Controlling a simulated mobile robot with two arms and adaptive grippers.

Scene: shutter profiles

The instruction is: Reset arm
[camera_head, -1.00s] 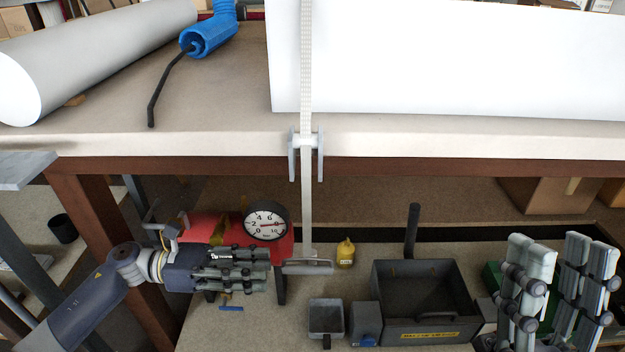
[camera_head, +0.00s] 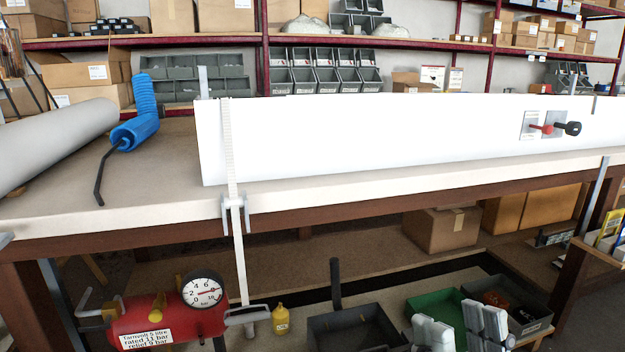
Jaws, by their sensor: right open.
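My right gripper (camera_head: 460,328) shows at the bottom right of the head view. Its two pale fingers stand upright and apart, with nothing between them. Its fingers overlap the view of the bins under the bench. The rest of my right arm is below the picture. My left gripper is not in view.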

